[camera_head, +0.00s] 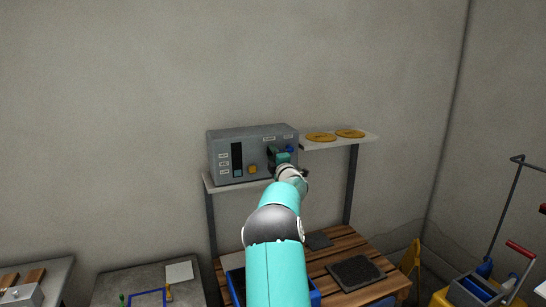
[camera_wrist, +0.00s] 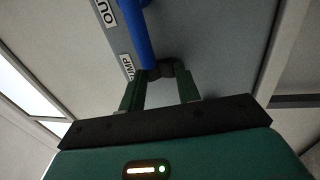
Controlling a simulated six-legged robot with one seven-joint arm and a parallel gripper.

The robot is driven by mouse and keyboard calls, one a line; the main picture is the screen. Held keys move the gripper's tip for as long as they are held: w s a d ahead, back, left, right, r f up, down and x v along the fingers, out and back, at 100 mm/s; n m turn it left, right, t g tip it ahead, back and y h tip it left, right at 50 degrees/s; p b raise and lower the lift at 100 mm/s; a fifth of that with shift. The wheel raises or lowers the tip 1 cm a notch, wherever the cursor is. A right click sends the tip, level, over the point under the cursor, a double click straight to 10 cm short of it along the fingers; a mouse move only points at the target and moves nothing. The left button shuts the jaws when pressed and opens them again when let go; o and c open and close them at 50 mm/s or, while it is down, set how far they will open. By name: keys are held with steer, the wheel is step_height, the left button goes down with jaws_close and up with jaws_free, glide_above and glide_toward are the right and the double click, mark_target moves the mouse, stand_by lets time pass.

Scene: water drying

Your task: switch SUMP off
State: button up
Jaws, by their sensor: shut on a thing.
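The grey control box (camera_head: 222,155) sits on a wall shelf in the head view. My gripper (camera_head: 280,157) is at the right part of its front and hides some of it. In the wrist view a label reading "UMP" (camera_wrist: 127,67), its first letter cut off, is just left of my fingertips. My gripper (camera_wrist: 160,78) has its two green fingers closed on a small dark switch knob (camera_wrist: 162,70) beside that label. The knob's setting is hidden by the fingers.
The box also has a yellow button (camera_head: 252,169) and a blue knob (camera_head: 289,149). Two round orange discs (camera_head: 321,137) lie on the shelf (camera_head: 366,139) to the right. A wooden table (camera_head: 343,246) stands below.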

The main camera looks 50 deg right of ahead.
steer(key=shift+r+g+y, duration=0.3)
steer(key=shift+g+y, duration=0.2)
steer(key=shift+g, duration=0.2)
steer(key=shift+r+g+y, duration=0.25)
steer(key=shift+g+y, duration=0.25)
steer(key=shift+g, duration=0.2)
steer(key=o, duration=1)
steer(key=shift+s+r, duration=0.1)
steer(key=shift+s, duration=0.05)
steer(key=v, duration=1.3)
steer(key=shift+s+a+r, duration=0.1)
steer(key=shift+s+a, duration=0.1)
steer(key=shift+a, duration=0.1)
